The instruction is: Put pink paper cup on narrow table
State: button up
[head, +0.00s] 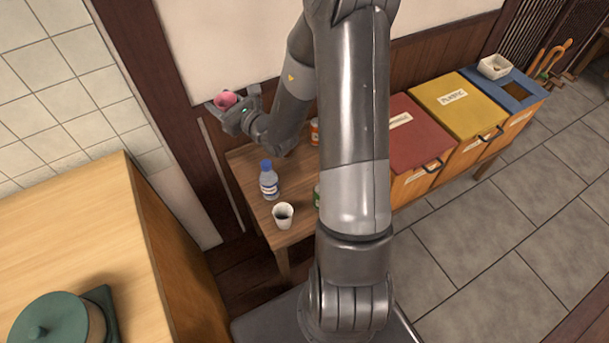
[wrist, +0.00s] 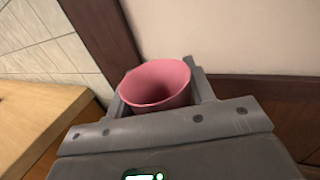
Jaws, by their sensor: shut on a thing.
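The pink paper cup (head: 227,99) is held in my gripper (head: 223,103), up and beyond the left back corner of the narrow table. In the wrist view the pink paper cup (wrist: 157,84) sits between the two fingers of my gripper (wrist: 160,92), its open mouth showing and looking empty. The narrow wooden table (head: 247,174) stands below, beside the dark wall panelling. My arm hides part of its right side.
On the table stand a bottle with a blue cap (head: 268,182), a white cup (head: 283,215), an orange-labelled container (head: 314,131) and a partly hidden green item (head: 317,196). Red (head: 421,133), yellow (head: 458,103) and blue bins (head: 520,88) stand right. A wooden counter (head: 75,225) is left.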

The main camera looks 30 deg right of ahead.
jog(key=s+a+f+n+g+y, duration=0.1)
jog(key=s+a+n+g+y, duration=0.2)
jog(key=a+n+g+y, duration=0.4)
jog(key=s+a+f+n+g+y, duration=0.2)
jog(key=s+a+n+g+y, duration=0.15)
jog(key=a, duration=0.55)
jog(key=s+a+f+n+g+h, duration=0.1)
jog(key=s+f+n+g+h, duration=0.25)
jog(key=s+n+g, duration=0.45)
jog(key=s+f+n+g+h, duration=0.2)
jog(key=s+f+n+g, duration=0.25)
jog(key=g, duration=0.65)
jog(key=n+t+h, duration=1.3)
jog(key=n+h, duration=1.4)
jog(key=h, duration=0.3)
send_over(259, 166)
notch_tip(259, 166, down, 4)
notch_tip(259, 166, down, 10)
jog(key=shift+r, duration=0.15)
